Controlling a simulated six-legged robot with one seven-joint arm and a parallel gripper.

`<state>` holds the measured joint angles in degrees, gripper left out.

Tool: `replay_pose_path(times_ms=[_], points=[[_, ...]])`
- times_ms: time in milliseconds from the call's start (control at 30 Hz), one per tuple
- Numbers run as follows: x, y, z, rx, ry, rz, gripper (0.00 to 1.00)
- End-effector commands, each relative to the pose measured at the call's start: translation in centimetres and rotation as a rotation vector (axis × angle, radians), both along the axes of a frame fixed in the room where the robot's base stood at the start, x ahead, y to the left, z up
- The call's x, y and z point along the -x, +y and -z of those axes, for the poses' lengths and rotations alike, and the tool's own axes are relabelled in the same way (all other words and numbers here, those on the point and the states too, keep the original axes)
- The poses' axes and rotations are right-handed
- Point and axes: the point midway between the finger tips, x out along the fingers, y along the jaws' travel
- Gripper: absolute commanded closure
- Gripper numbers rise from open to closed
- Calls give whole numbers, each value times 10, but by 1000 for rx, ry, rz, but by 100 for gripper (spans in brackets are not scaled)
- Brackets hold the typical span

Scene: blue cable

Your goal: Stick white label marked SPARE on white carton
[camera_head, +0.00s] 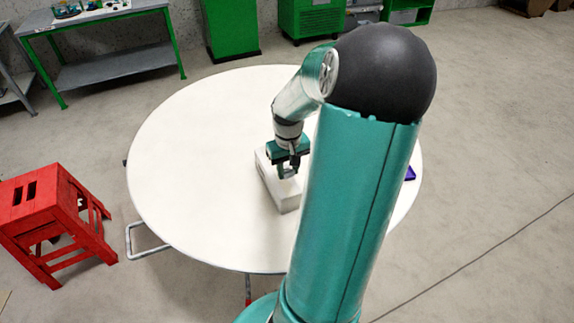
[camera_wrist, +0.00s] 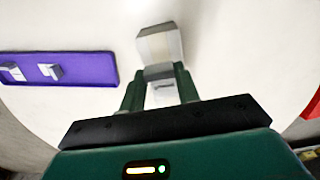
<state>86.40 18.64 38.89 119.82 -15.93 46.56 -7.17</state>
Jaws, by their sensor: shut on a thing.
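The white carton (camera_head: 286,199) lies on the round white table, with my gripper (camera_head: 288,171) right over it. In the wrist view, the carton (camera_wrist: 160,45) shows beyond my fingertips, with a grey shaded side. My gripper (camera_wrist: 159,78) is shut on a small pale piece (camera_wrist: 160,97), which seems to be the white label. A faint dark mark shows on it, too small to read. I cannot tell whether the label touches the carton. The fingers and the held piece hide part of the carton.
A purple tray (camera_wrist: 85,69) with small white and grey pieces lies left of the carton in the wrist view. It shows partly behind my arm in the head view (camera_head: 410,173). The round table (camera_head: 190,150) is otherwise clear. A red stool (camera_head: 45,205) stands at left.

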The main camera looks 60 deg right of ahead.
Motion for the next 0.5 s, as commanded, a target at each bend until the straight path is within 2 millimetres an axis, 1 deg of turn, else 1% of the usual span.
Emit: replay_pose_path(times_ms=[100, 300, 500], points=[[0, 0, 12, -3, 1, 0, 88], [-1, 1, 29, -1, 0, 0, 88], [-1, 2, 40, -1, 1, 2, 88]])
